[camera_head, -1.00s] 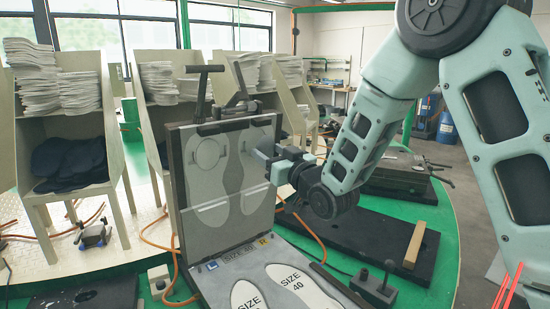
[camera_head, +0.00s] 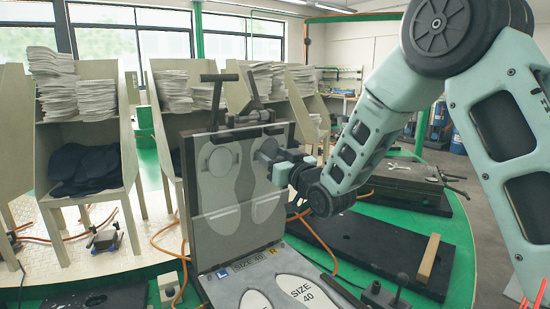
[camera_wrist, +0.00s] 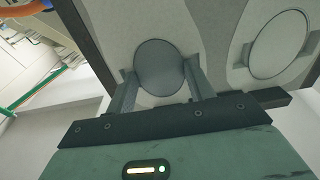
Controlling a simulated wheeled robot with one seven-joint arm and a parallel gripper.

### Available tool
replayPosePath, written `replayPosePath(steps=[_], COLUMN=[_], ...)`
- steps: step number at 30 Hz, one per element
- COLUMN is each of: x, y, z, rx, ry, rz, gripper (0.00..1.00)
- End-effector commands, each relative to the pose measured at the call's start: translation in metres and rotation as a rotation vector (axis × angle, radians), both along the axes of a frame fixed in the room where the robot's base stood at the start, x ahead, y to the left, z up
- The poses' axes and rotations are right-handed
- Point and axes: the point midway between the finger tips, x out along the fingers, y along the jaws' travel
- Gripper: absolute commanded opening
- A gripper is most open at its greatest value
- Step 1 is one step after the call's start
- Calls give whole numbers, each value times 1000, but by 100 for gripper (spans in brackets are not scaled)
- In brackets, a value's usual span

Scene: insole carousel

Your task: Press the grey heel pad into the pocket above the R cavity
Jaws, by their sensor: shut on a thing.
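The grey heel pad (camera_wrist: 160,66) is a round disc between the two fingers of my gripper (camera_wrist: 160,80) in the wrist view. My gripper is shut on its edges, and the pad is in front of or against the upright grey mould panel (camera_head: 213,221); I cannot tell whether a gap remains.
The lower mould half (camera_head: 240,285) carries "SIZE 40" insoles (camera_head: 298,290) and L and R labels. A toggle handle (camera_head: 220,78) rises above the panel. Racks of stacked sheets (camera_head: 175,90) stand behind. A dark plate (camera_head: 355,240) lies to the right.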

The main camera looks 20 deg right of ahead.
Motion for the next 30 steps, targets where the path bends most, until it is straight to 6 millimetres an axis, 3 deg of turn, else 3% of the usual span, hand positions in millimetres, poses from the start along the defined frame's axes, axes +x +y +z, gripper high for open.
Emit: replayPosePath(steps=[18,21,22,30], x=[0,0,0,0], y=[0,0,0,0], z=[0,0,0,0], rx=[0,0,0,0], ry=[0,0,0,0], rz=[0,0,0,0], gripper=[42,75,79,79])
